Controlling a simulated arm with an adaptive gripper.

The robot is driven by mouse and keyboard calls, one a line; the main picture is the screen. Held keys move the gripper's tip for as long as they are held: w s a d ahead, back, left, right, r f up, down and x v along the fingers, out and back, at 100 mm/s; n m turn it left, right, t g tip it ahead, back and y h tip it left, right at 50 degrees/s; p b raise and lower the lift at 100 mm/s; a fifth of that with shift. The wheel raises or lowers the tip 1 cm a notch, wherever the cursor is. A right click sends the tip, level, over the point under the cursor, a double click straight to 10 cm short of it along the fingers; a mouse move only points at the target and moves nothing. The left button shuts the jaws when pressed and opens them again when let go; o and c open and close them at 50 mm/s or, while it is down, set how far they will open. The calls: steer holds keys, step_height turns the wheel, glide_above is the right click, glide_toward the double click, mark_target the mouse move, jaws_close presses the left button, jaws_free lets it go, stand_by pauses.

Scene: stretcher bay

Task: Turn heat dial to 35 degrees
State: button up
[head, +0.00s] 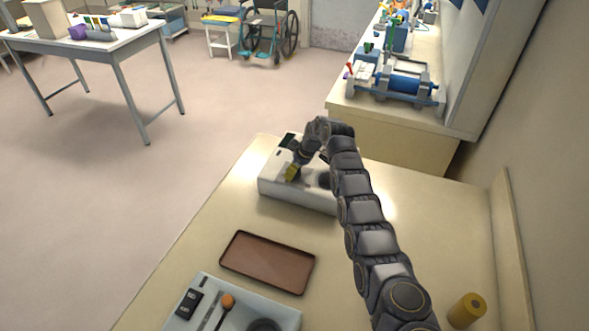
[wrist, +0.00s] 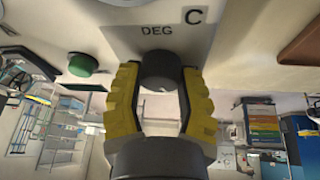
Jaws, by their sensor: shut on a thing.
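No pointer or scale numbers can be read, so I cannot tell the dial's setting. In the head view my gripper (head: 292,173) reaches down onto the white box (head: 285,192) on the table, and its fingers and the arm hide the dial there. A green round button (wrist: 84,64) sits left of the knob in the wrist view.
A brown tray (head: 267,262) lies in front of the box. A grey panel (head: 262,301) with a switch and an orange-tipped lever is nearer. A gold cylinder (head: 467,310) stands at lower right. A counter with equipment (head: 400,87) stands behind. The table left of my arm is partly clear.

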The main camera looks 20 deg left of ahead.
steer(key=shift+s+a+f, duration=0.1)
steer(key=shift+s+f, duration=0.05)
steer(key=o, duration=1.1)
steer(key=shift+o, duration=0.2)
steer(key=shift+r, duration=0.2)
steer(key=shift+d+r, duration=0.4)
steer(key=shift+r, duration=0.15)
steer(key=v, duration=1)
steer(key=shift+r, duration=0.25)
steer(key=shift+d, duration=0.1)
